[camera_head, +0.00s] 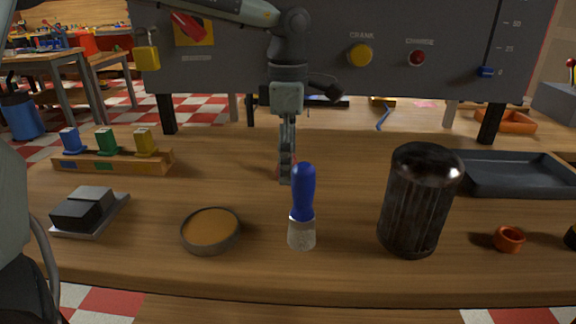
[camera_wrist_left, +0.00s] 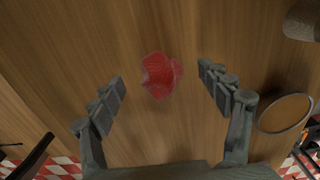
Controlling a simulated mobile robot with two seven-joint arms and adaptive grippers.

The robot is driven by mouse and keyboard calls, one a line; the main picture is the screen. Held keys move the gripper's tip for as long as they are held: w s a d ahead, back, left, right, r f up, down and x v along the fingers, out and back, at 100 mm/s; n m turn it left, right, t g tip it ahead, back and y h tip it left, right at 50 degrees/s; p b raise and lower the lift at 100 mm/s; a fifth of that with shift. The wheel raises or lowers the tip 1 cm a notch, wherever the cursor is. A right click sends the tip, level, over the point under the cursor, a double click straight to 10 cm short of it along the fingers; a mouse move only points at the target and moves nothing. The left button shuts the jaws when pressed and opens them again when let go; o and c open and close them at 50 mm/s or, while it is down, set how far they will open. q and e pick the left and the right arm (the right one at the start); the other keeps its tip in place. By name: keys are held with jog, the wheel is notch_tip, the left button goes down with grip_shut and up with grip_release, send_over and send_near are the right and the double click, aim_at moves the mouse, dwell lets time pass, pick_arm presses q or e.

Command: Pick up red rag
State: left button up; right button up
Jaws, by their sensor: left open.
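The red rag (camera_wrist_left: 161,76) lies crumpled on the wooden table in the left wrist view. In the head view only a sliver of red shows beside the fingers; the rest is hidden behind my gripper. My left gripper (camera_head: 286,178) points down over the middle of the table. In the left wrist view the left gripper (camera_wrist_left: 163,80) is open, with the rag in the gap between its two fingers and touching neither in the picture. My right gripper is not in view.
A blue-handled brush (camera_head: 303,195) stands just in front of my left gripper. A round shallow dish (camera_head: 211,231) is left of it, and a dark metal canister (camera_head: 419,200) right. A grey tray (camera_head: 515,173) lies farther right. A grey panel (camera_head: 345,48) rises behind.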

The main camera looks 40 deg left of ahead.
pick_arm(q)
jog(key=c, duration=1.2)
jog(key=shift+c, duration=0.2)
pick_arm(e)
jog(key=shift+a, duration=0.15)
pick_arm(q)
jog(key=shift+r, duration=0.15)
jog(key=shift+w+r, duration=0.1)
jog(key=shift+r, duration=0.5)
notch_tip(320, 180, up, 17)
jog(key=shift+f, duration=0.15)
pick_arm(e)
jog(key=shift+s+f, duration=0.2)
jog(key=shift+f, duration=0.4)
